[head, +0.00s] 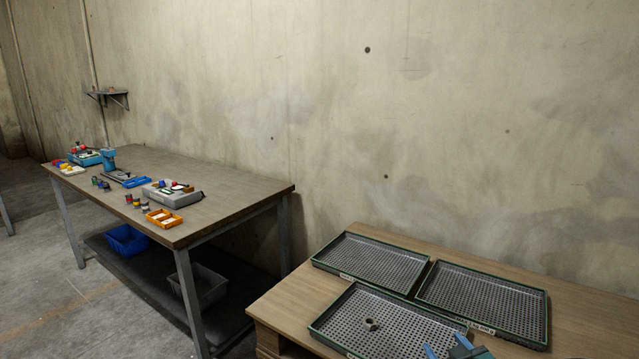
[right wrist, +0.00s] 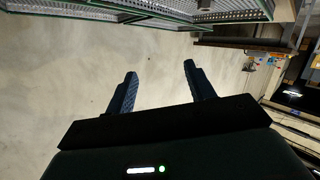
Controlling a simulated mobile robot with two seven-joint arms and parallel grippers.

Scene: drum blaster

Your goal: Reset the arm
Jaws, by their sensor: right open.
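My right gripper (head: 446,347) shows at the bottom edge of the head view, over the near tray's right corner. In the right wrist view its two dark blue fingers (right wrist: 158,80) stand apart with nothing between them, so it is open and empty. Past the fingers is the pale concrete wall. My left gripper is in neither view.
Three green-rimmed perforated trays stand on a wooden table: far left (head: 345,268), right (head: 545,322) and near (head: 320,325), which holds a small ring-like part (head: 371,325). A workbench (head: 235,195) with coloured parts and an orange tray (head: 164,218) stands left.

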